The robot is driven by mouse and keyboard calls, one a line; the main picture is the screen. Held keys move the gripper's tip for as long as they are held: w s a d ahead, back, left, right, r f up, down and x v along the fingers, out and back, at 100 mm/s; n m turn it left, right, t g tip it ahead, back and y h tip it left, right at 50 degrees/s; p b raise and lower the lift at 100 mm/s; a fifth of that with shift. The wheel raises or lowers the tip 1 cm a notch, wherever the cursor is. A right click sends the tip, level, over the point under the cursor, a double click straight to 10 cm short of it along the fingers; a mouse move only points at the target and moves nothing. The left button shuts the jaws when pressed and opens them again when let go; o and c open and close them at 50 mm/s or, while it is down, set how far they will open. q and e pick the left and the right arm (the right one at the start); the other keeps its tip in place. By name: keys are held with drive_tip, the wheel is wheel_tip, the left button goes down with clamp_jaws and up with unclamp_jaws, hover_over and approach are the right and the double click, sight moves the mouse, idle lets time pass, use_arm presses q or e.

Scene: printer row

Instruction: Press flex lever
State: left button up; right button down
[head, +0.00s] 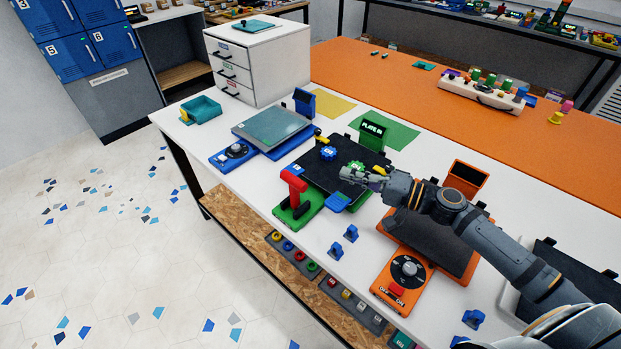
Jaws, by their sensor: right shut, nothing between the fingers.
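A red lever (293,181) with a T-shaped handle stands on a green base (298,212) at the front edge of the white table. It looks like the flex lever and appears raised. Beside it is a black plate (318,173) with a blue tab (338,204) at its front and a round blue part and a green part on top. My right gripper (347,178) is shut and empty over the right part of the black plate, right of the red lever and apart from it. It partly hides the plate and the green part. My left gripper is not in view.
A green "PLATE IN" sign (372,134) stands behind the plate. A blue printer (270,130) is to the left, an orange printer (425,240) under my right arm, with an orange control box (403,275) in front. Small blue pieces (343,243) lie near the front edge.

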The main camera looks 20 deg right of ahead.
sight(295, 193)
drive_tip(key=x, duration=0.3)
drive_tip(key=shift+w+a+r, duration=0.1)
drive_tip(key=shift+w+a, duration=0.05)
drive_tip(key=shift+w, duration=0.1)
use_arm(q)
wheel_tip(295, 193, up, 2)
drive_tip(key=p, duration=0.3)
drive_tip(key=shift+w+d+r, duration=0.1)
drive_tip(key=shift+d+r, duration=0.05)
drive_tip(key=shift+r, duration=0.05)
use_arm(e)
drive_tip(key=a+f, duration=0.1)
drive_tip(key=a, duration=0.6)
drive_tip(key=shift+w+f, duration=0.15)
drive_tip(key=shift+w, duration=0.35)
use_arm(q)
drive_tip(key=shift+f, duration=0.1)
